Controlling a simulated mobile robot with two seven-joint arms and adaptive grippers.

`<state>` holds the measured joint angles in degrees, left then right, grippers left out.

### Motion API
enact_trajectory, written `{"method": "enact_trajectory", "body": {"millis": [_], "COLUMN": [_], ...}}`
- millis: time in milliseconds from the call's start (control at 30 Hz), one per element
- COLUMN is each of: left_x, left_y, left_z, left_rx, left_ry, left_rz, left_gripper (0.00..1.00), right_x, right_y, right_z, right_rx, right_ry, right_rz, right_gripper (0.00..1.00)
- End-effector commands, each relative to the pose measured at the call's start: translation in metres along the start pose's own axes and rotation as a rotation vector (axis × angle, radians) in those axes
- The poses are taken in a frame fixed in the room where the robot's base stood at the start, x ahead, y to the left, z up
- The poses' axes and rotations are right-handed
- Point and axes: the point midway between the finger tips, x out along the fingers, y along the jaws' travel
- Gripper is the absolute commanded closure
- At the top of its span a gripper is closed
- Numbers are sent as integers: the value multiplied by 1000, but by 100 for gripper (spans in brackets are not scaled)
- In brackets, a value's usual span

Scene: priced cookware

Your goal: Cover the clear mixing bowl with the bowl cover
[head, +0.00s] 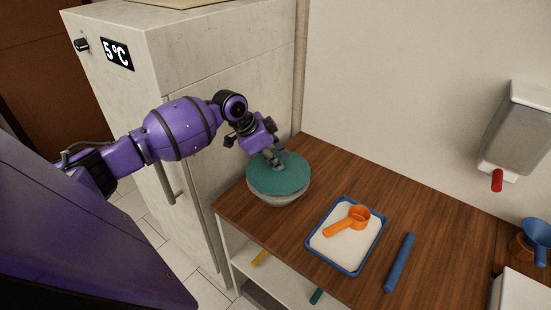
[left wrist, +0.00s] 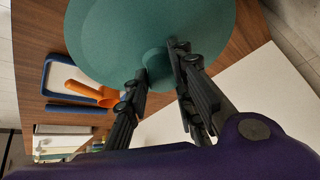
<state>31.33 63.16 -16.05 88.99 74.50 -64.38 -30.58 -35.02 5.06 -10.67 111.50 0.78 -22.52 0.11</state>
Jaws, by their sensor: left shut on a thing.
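The bowl cover (head: 279,174) is a round green disc with a knob on top. It lies over the clear mixing bowl (head: 277,199) at the left end of the wooden counter, and the bowl's greyish side shows below it. My left gripper (head: 275,158) is above the cover, shut on its knob. In the left wrist view the cover (left wrist: 110,35) fills the top, and the fingers of my left gripper (left wrist: 157,72) are on either side of the knob. I cannot tell whether the rim is fully seated. My right gripper is not in view.
A blue-rimmed tray (head: 357,268) with white contents holds an orange scoop (head: 349,222). A blue rolling pin-like rod (head: 399,262) lies to its right. A concrete-grey fridge (head: 180,80) stands left of the counter. A dispenser (head: 518,130) hangs on the wall.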

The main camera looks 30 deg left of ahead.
Motion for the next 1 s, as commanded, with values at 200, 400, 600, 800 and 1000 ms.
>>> {"method": "enact_trajectory", "body": {"millis": [200, 400, 600, 800, 1000], "left_x": [0, 5, 14, 17, 17], "left_y": [0, 1, 2, 2, 2], "left_z": [0, 3, 8, 10, 9], "left_rx": [0, -1, -1, 0, 0], "left_ry": [1, 0, -1, 0, 1], "left_rz": [0, 1, 2, 1, 0], "left_gripper": [100, 100, 100, 100, 100], "right_x": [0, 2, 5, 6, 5], "right_y": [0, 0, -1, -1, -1], "right_z": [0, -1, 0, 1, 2], "right_rx": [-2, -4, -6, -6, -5], "right_ry": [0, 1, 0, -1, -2], "right_rz": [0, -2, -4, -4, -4], "right_gripper": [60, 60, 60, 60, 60]}}
